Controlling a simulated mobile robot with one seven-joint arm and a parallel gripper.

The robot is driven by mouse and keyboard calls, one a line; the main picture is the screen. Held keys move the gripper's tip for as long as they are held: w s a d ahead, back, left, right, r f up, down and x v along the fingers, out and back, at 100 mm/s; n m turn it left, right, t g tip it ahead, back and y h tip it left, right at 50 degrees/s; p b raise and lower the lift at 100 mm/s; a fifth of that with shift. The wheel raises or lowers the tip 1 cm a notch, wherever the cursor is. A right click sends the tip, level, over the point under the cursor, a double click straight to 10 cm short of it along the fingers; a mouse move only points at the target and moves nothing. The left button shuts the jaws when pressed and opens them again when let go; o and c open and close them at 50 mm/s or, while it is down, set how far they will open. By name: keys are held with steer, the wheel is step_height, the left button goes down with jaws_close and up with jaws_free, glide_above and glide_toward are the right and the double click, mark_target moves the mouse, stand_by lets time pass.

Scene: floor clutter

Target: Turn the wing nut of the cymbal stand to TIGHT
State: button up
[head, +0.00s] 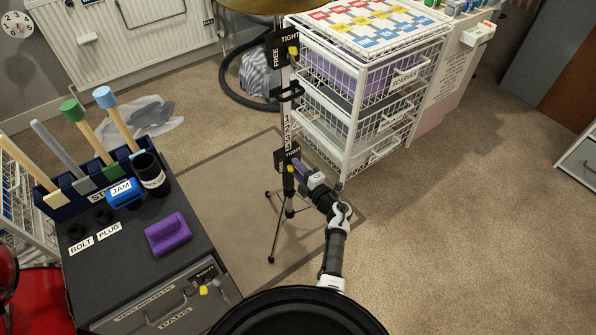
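A cymbal (250,6) shows partly at the top edge. High on the pole is a black plate marked FREE and TIGHT (276,52), with a yellow wing nut (293,51) at its right. A lower black plate (281,159) also reads TIGHT; a small yellow part (290,168) shows beside it, partly hidden. My gripper (298,165) is at this lower plate, close to the pole. Its fingertips are too small to tell whether they touch or grip anything.
White wire drawers (345,115) stand just right of the stand. A dark bench (125,235) at left bears tools, a cup and a purple block (168,234); its front has another yellow knob (203,290) by a TIGHT label. A black hose (232,88) lies behind. Carpet at right is clear.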

jaws_close()
steer(key=shift+r+p, duration=0.1)
steer(key=shift+p, duration=0.2)
steer(key=shift+m+p, duration=5.1)
steer(key=shift+m, duration=2.9)
